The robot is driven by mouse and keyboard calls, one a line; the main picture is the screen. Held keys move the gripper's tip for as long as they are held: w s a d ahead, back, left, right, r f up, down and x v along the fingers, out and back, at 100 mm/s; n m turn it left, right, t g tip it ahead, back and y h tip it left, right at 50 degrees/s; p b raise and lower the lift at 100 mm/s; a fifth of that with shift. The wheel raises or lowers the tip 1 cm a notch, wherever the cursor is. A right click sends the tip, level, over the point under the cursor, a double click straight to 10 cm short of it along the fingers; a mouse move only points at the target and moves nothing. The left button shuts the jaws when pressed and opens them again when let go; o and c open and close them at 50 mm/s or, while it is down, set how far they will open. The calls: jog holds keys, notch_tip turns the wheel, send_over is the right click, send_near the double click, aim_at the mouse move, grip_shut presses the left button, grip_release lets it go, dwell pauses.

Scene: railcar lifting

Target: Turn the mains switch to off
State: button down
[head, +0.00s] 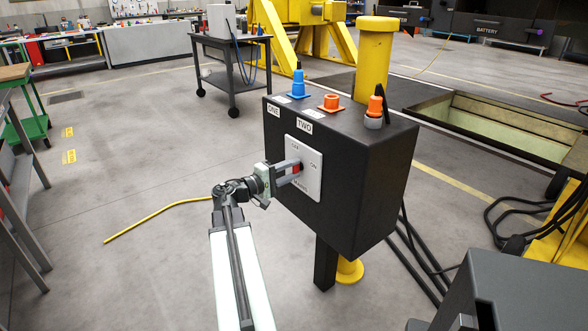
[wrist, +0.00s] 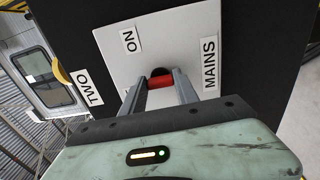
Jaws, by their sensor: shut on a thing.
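The mains switch has a red handle (wrist: 160,81) on a light grey plate (head: 310,168) on the front of a black control box (head: 345,185). My gripper (head: 297,170) reaches the plate from the left. In the wrist view its two fingers (wrist: 160,88) are on either side of the red handle, shut on it. The fingers hide part of the handle and of the plate's lettering, so which way the switch points is hard to tell.
Blue (head: 298,84), orange (head: 331,102) and orange-grey (head: 375,110) fittings stand on top of the box. A yellow post (head: 376,55) rises behind it. Black cables hang at its right, near an open floor pit (head: 490,135). The floor to the left is mostly clear.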

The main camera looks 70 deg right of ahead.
jog(key=shift+f, duration=0.1)
jog(key=c, duration=0.9)
grip_release()
jog(key=v, duration=0.8)
